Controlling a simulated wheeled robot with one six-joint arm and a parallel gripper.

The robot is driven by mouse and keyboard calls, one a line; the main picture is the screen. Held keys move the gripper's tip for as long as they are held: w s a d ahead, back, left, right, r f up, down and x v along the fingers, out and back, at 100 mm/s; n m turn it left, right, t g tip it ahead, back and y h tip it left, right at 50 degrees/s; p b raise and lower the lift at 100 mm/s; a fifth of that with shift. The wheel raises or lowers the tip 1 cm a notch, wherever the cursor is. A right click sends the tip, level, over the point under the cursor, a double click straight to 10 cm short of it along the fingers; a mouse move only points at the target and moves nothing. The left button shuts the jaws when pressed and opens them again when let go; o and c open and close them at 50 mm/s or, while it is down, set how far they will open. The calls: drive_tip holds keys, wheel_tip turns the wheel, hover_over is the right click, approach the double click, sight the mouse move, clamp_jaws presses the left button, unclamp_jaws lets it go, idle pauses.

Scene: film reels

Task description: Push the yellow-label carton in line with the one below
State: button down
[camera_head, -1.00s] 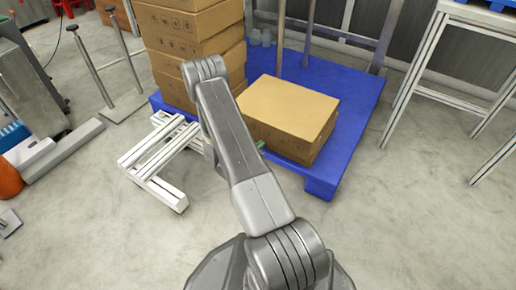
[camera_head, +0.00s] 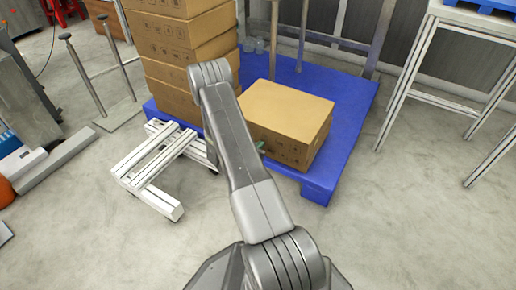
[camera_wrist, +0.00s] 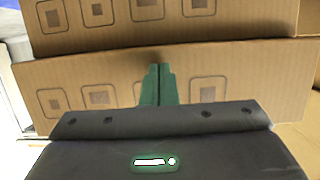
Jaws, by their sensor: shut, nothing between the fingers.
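Two brown cartons fill the wrist view, an upper carton (camera_wrist: 255,14) on a lower carton (camera_wrist: 265,75), with printed square symbols on their faces. The lower face looks nearer than the upper one. I see no yellow label, so I cannot tell which is the yellow-label carton. In the head view a low carton pile (camera_head: 285,105) sits on a blue pallet (camera_head: 345,120). My gripper (camera_wrist: 158,70) is shut and empty, its green fingertips in front of the lower carton just below the seam. Whether they touch is unclear. The green tips (camera_head: 260,146) show beside the pile's front left.
A taller carton stack (camera_head: 185,60) stands left on the pallet. A white frame (camera_head: 155,170) lies on the floor at the pallet's left front. A white-legged table (camera_head: 425,60) stands at the right.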

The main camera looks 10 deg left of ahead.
sight(264, 140)
drive_tip(key=shift+w+d+b, duration=0.25)
drive_tip(key=shift+w+d, duration=0.05)
drive_tip(key=shift+w, duration=0.55)
drive_tip(key=shift+w+d+b, duration=0.2)
drive_tip(key=shift+w+d, duration=0.1)
drive_tip(key=shift+w, duration=0.55)
drive_tip(key=s+a, duration=0.2)
drive_tip(key=s, duration=0.5)
drive_tip(key=shift+a, duration=0.25)
drive_tip(key=shift+r, duration=0.15)
wheel_tip(264, 140, up, 6)
drive_tip(key=p, duration=0.3)
drive_tip(key=shift+f, duration=0.2)
